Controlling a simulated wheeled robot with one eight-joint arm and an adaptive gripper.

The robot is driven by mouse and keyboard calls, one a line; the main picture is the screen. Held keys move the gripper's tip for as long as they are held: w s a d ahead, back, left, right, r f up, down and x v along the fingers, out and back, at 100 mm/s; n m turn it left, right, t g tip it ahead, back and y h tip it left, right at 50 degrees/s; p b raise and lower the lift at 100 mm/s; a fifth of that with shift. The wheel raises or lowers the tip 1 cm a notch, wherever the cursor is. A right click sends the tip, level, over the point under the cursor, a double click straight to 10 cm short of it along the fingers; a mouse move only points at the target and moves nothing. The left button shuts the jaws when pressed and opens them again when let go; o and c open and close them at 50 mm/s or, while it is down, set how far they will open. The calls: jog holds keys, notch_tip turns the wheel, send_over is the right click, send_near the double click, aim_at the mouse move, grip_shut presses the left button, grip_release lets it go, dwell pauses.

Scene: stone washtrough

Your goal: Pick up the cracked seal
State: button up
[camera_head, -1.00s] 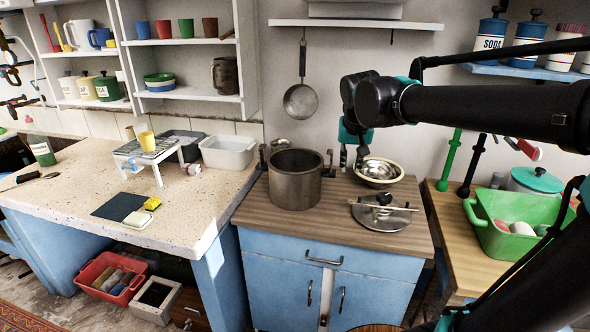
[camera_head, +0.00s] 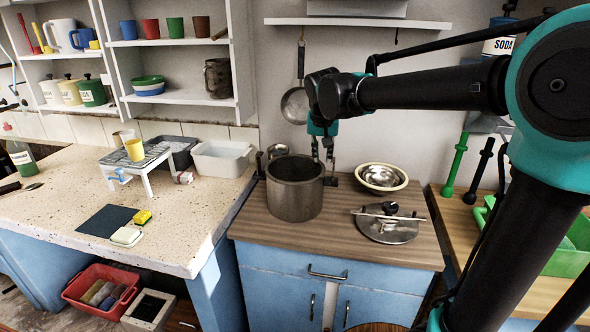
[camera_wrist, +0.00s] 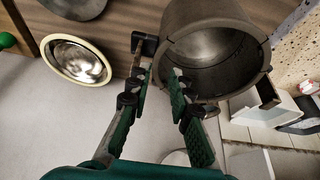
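A large dark metal pot (camera_head: 295,190) stands upright on the wooden counter, its mouth facing up. In the wrist view the pot (camera_wrist: 232,80) has a dark rim band (camera_wrist: 190,32) with several thin breaks; this may be the cracked seal, but I cannot tell for sure. My gripper (camera_head: 322,155) points down beside the pot's right rim, near its right handle. The pot's handle bracket (camera_wrist: 144,44) lies just beyond the fingertips.
A steel bowl with a cream rim (camera_head: 381,178) stands right of the pot. A metal lid with a crossbar (camera_head: 388,225) lies in front of it. A pan (camera_head: 295,105) hangs on the wall. A green tub (camera_head: 570,258) is at right.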

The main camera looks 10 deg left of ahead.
aim_at(322, 173)
jog(key=shift+x, duration=3.2)
jog(key=shift+s, duration=0.15)
jog(key=shift+c, duration=0.6)
grip_shut()
